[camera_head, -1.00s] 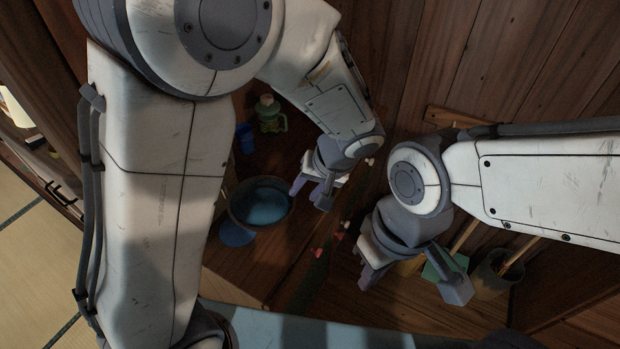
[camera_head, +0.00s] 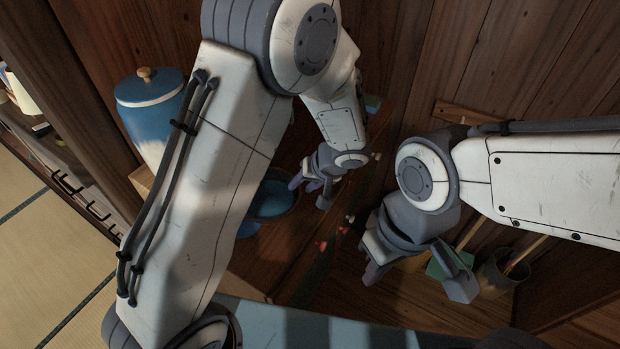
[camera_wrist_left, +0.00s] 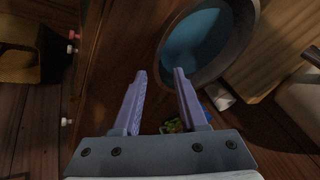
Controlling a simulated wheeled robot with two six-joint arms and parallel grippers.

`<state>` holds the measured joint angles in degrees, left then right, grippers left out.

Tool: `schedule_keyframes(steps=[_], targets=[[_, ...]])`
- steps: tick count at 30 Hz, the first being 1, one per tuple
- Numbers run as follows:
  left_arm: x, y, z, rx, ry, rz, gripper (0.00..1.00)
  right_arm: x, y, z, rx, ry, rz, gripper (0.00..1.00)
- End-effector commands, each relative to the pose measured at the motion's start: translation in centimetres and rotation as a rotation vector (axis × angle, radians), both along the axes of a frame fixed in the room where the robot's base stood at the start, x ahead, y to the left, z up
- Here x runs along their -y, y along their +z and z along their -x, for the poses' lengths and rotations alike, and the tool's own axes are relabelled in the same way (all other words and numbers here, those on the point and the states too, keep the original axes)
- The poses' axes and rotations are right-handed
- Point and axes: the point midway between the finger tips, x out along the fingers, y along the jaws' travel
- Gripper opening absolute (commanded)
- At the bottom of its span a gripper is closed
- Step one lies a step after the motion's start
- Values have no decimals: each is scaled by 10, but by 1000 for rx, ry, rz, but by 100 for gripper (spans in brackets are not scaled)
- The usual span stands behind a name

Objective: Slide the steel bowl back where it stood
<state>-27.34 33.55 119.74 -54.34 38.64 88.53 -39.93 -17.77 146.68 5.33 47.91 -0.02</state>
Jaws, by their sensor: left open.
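The steel bowl (camera_head: 274,203), dark-rimmed with a bluish inside, sits on the wooden surface in the head view, its left part hidden behind my left arm. In the left wrist view the bowl (camera_wrist_left: 245,45) is at the top, right of centre. My left gripper (camera_head: 309,192) is open and empty at the bowl's right side. In the left wrist view its fingers (camera_wrist_left: 160,73) point towards the bowl, the right fingertip close to the wall; I cannot tell whether it touches. My right gripper (camera_head: 415,278) is open and looks empty, further right and nearer.
A blue-and-white lidded jar (camera_head: 150,100) stands at the left behind my arm. Small red and white pieces (camera_head: 320,245) lie along a dark strip right of the bowl. A pot with sticks (camera_head: 497,275) and a green item (camera_head: 438,265) are beside my right gripper.

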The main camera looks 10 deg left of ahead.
Motion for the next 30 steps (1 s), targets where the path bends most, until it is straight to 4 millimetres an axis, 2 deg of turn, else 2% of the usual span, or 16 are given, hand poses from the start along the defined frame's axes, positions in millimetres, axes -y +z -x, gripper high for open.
schedule_keyframes(steps=[3, 9, 21, 23, 24, 25, 30], targets=[[-10, -19, -5, -3, 2, -2, 42, 0, 0, 0, 0, 0, 0, 0], [-19, -37, -11, -1, 2, 0, 42, 0, -1, 0, 0, 0, 0, 0], [-22, -43, -13, 1, 1, 1, 42, 0, -1, 0, 0, 0, 0, 0], [-22, -43, -13, 1, 1, 1, 23, 0, -1, 0, 0, 0, 0, 0], [-22, -43, -13, 1, 1, 1, 8, 0, -1, 0, 0, 0, 0, 0], [-22, -43, -13, 1, 1, 1, 0, 0, -1, 0, 0, 0, 0, 0], [-22, -43, -13, 1, 1, 1, 0, 0, -1, 0, 0, 0, 0, 0]])
